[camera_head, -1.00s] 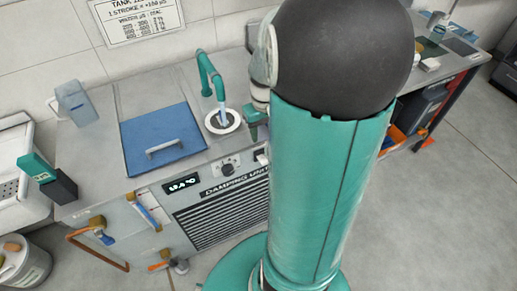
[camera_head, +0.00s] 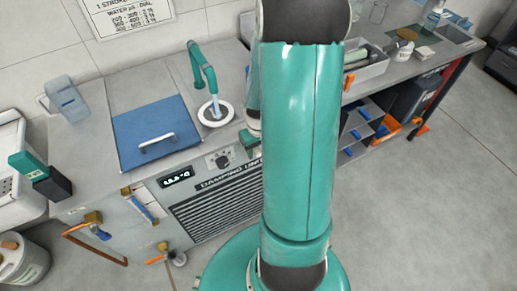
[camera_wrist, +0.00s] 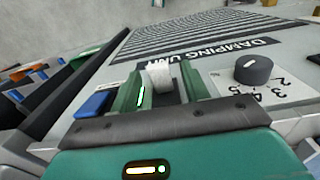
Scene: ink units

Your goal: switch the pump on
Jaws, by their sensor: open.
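The damping unit (camera_head: 217,213) is a steel cabinet with a front grille, a lit display (camera_head: 177,178) and a black dial (camera_head: 222,160). In the wrist view a white switch-like piece (camera_wrist: 160,76) stands on a dark base beside the numbered dial (camera_wrist: 253,69). I cannot read any pump label on it. My gripper (camera_wrist: 161,70) is open, its green fingers on either side of the white piece; contact is not clear. In the head view my gripper (camera_head: 250,142) is at the cabinet's front upper edge, right of the dial, and my arm hides the piece.
A blue lid (camera_head: 156,137) and a teal tap (camera_head: 203,68) over a round drain are on the cabinet top. Valves with orange handles stick out at the lower left. A bench with a grey tray (camera_head: 362,72) stands at right. Open floor lies at front right.

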